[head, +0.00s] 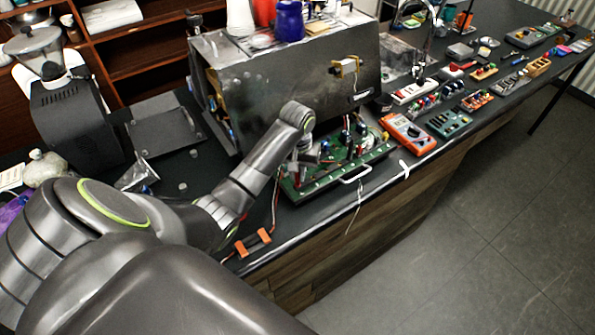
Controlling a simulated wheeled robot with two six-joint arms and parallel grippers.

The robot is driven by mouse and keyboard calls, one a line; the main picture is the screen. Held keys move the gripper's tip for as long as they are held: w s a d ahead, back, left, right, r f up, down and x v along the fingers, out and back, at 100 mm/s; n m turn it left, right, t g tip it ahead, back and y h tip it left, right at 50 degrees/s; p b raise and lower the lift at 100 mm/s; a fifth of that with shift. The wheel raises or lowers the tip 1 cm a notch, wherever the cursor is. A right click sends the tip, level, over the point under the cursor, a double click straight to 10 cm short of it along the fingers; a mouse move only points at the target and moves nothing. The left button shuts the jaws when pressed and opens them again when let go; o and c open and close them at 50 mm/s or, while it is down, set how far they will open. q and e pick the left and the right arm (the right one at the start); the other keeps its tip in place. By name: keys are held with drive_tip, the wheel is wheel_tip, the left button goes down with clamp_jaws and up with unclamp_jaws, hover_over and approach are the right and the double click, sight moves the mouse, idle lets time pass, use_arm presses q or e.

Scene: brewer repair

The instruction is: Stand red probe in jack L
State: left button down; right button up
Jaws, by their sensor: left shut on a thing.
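My left gripper (303,158) points down over the left part of the green circuit board (355,178). It is shut on the red probe (296,170), which is small here and mostly hidden by the gripper; a red lead runs down to the left of the board. Jack L cannot be made out, and I cannot tell whether the probe tip touches anything. An orange multimeter (408,133) lies to the right of the board. My right gripper is not in view.
A large metal brewer housing (290,80) stands behind the board. Small parts and tools, including a teal device (449,122), crowd the bench to the right. An orange two-block holder (253,242) sits near the front edge. A black grinder (75,115) stands left.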

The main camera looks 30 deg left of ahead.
use_arm(q)
drive_tip(key=shift+f, duration=0.1)
idle(0.7)
drive_tip(key=c, duration=1.3)
unclamp_jaws()
drive_tip(key=shift+c, duration=0.2)
